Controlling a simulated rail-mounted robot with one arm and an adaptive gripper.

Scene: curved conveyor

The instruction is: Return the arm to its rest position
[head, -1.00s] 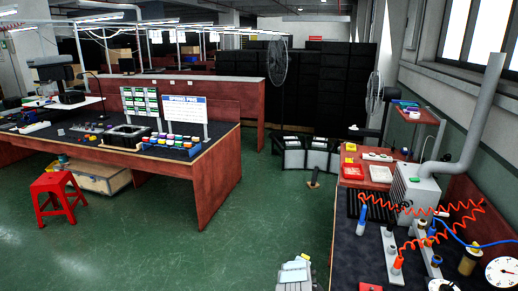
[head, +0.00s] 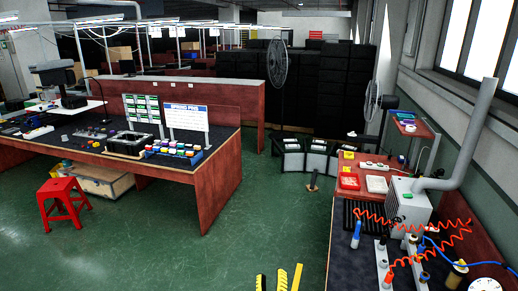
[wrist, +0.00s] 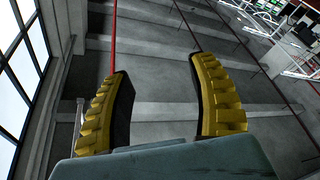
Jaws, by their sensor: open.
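My gripper (head: 277,281) shows only as yellow finger parts at the bottom edge of the head view, over the green floor; the rest of the arm is out of frame. In the wrist view, my gripper (wrist: 161,75) has its two yellow-and-black ribbed fingers spread well apart. Nothing is between them. Beyond them are grey ceiling beams and a red pipe, with windows at the left.
A dark-topped workbench (head: 215,160) stands at left with a red stool (head: 62,200) in front. At right is another bench (head: 345,240) with tools, coiled orange hoses and a grey machine (head: 408,200). Green floor (head: 270,225) between them is clear.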

